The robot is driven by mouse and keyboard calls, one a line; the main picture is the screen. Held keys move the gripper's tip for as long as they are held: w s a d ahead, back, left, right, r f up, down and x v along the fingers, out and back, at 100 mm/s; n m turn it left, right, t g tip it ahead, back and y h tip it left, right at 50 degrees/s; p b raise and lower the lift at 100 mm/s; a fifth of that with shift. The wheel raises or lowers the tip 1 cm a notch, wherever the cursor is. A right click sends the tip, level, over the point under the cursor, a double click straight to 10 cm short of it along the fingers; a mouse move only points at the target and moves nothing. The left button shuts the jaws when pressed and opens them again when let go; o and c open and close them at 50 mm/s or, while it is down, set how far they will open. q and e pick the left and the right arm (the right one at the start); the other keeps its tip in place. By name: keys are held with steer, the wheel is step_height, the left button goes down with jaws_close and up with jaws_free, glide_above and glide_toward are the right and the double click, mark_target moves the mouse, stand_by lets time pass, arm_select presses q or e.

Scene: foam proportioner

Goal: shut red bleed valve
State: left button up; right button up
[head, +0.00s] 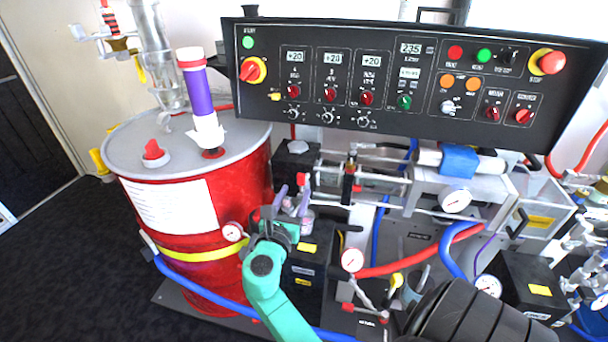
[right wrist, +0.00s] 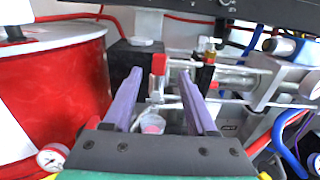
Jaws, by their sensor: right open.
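A small red valve handle (head: 302,179), which I take for the red bleed valve, stands upright beside the black block left of the clear metering cylinder. In the right wrist view the red handle (right wrist: 158,65) appears between the two purple fingers, near their tips. My right gripper (head: 293,195) is open, with its fingers pointing at the handle. I see no clear contact between finger and handle. The fingers partly hide the fittings below the handle in the head view. My left gripper is not in view.
A small cup (right wrist: 152,125) with pink contents sits below the handle. A red drum (head: 190,235) stands to the left. The control panel (head: 400,80) overhangs from above. A gauge (head: 232,231), black boxes and red and blue hoses crowd the area around the gripper.

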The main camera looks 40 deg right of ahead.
mark_target(301, 187)
steer(key=b+x, duration=0.2)
steer(key=x, duration=0.7)
steer(key=shift+w+d+f, duration=0.2)
steer(key=shift+w+d, duration=0.05)
steer(key=shift+d, duration=0.05)
steer(key=shift+w+d+r, duration=0.1)
steer(key=shift+w+d, duration=0.05)
steer(key=shift+d, duration=0.1)
jaws_close()
stand_by(0.5)
